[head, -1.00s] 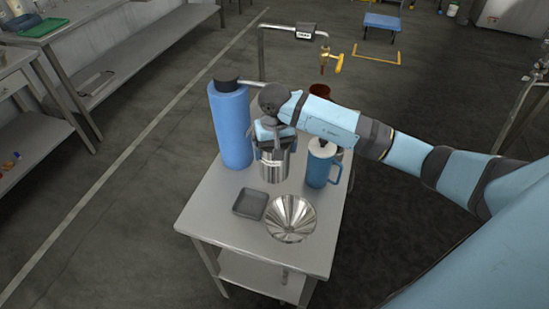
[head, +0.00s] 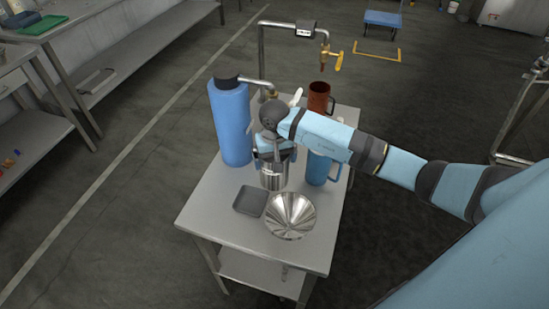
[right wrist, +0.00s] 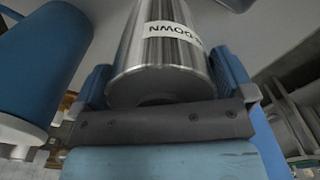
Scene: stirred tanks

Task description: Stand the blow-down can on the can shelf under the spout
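The blow-down can (head: 272,180) is a shiny metal cylinder near the middle of the steel table. Its upper part is hidden in the head view by my right gripper (head: 273,152), which comes down over it from above. In the right wrist view the can (right wrist: 160,65) lies between the two blue fingers of my gripper (right wrist: 165,80), with part of its label, "DOWN", upside down. The fingers sit close along both sides; I cannot tell whether they press on it. A brass spout (head: 325,55) hangs from a pipe behind the table. I cannot make out the can shelf. My left gripper is not in view.
A tall blue cylinder (head: 231,125) stands just left of the can and a blue mug (head: 318,170) just right. A brown mug (head: 319,97) is farther back. A grey tray (head: 250,201) and a metal funnel (head: 291,215) lie in front. The table's near end (head: 240,236) is bare.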

